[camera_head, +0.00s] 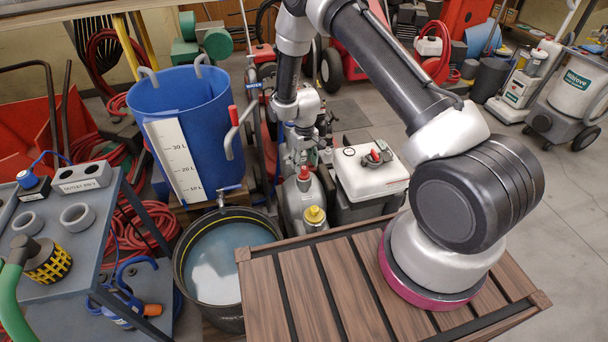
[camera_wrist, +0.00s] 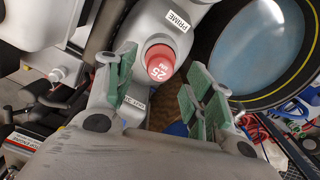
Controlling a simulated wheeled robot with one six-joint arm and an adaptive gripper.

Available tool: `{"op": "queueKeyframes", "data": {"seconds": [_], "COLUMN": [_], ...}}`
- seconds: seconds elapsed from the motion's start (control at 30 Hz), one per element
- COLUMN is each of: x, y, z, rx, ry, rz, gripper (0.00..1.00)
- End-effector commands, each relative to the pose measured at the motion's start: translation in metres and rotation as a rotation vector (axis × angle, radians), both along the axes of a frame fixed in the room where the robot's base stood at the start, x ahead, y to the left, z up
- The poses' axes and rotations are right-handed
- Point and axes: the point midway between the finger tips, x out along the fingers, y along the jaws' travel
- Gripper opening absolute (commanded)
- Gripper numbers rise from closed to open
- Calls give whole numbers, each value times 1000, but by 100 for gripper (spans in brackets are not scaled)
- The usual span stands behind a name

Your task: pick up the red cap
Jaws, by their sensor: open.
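A red cap (camera_head: 304,173) sits on top of a grey pump body (camera_head: 300,205) in the head view. In the wrist view the red cap (camera_wrist: 160,63) shows its round top with "25 MM" lettering, beside a "PRIME" label on the grey body. My gripper (camera_wrist: 164,82) is open, with green-padded fingers. In that view one finger is left of the cap and the other lower right, with a gap between them; nothing is held. In the head view my gripper (camera_head: 298,155) is just above and behind the cap. I cannot tell its exact height over it.
A yellow cap (camera_head: 314,216) is on the front of the grey body. A white tank (camera_head: 370,175) with a red knob stands close at the right. A black tub of water (camera_head: 180,258) stands at the left, before a blue barrel (camera_head: 190,110). A slatted wooden top (camera_head: 335,290) is in front.

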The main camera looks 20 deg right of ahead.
Motion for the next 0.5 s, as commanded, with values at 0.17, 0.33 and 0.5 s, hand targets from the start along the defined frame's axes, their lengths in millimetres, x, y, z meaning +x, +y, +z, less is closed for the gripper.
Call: {"op": "queueKeyframes", "data": {"seconds": [0.17, 0.33, 0.5], "x": [0, 1, 1], "y": [1, 1, 1], "z": [-29, -38, -37], "rx": [-1, 1, 1], "ry": [2, 0, 0], "rz": [0, 0, 0], "gripper": [53, 53, 51]}}
